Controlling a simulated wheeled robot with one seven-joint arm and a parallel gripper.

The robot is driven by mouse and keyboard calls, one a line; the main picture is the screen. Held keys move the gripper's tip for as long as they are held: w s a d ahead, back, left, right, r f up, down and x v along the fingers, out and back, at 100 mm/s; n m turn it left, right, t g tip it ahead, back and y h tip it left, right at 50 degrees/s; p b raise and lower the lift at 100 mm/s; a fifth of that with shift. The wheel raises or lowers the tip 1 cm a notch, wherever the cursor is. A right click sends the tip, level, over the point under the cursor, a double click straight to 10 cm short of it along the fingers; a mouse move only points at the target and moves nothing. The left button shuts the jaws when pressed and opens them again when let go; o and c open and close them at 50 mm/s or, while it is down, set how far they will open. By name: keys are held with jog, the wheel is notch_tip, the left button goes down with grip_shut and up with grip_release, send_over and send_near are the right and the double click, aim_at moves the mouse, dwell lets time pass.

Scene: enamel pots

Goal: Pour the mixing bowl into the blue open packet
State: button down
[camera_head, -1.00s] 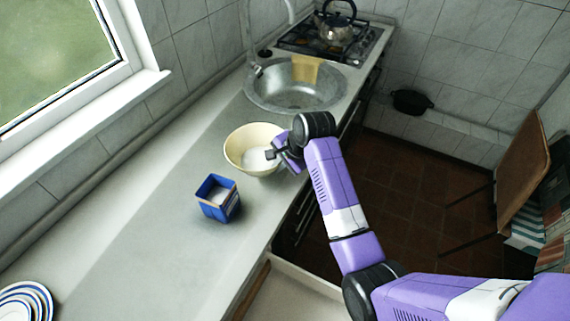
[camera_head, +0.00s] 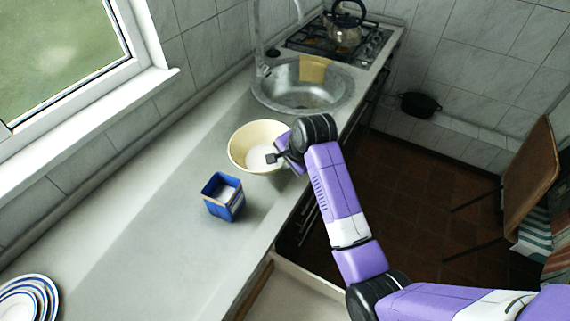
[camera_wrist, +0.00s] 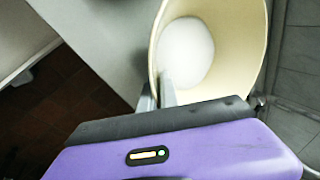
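The cream mixing bowl (camera_head: 240,150) stands on the counter in the head view, with white contents in it. It fills the upper right of the wrist view (camera_wrist: 240,50), where the white contents lie deep inside. My gripper (camera_head: 277,156) is at the bowl's right rim. In the wrist view my gripper (camera_wrist: 158,95) has one finger inside the wall and one outside, close together, so it looks shut on the rim. The blue open packet (camera_head: 225,207) stands upright on the counter, nearer the camera than the bowl and to its left, with something pale inside.
A steel sink (camera_head: 280,97) with a tap lies beyond the bowl, and a kettle (camera_head: 343,33) stands on the hob behind it. Stacked plates (camera_head: 18,300) are at the lower left. The counter left of the packet is clear.

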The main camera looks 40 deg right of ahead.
jog(key=shift+a+r+h, duration=0.1)
jog(key=shift+r+h, duration=0.15)
jog(key=shift+h, duration=0.05)
jog(key=shift+a+r+h, duration=0.35)
jog(key=shift+r+h, duration=0.05)
jog(key=shift+r, duration=0.05)
jog(key=shift+a+r+h, duration=0.25)
jog(key=shift+r+h, duration=0.05)
jog(key=shift+r, duration=0.05)
jog(key=shift+s+a+r+n, duration=0.1)
jog(key=shift+a+r+n, duration=0.1)
jog(key=shift+n, duration=0.1)
jog(key=shift+a+r+h, duration=0.15)
jog(key=shift+r+h, duration=0.05)
jog(key=shift+h, duration=0.1)
jog(key=shift+t, duration=0.3)
jog(key=shift+a+r+h, duration=0.3)
jog(key=shift+h, duration=0.1)
jog(key=shift+a+r, duration=0.2)
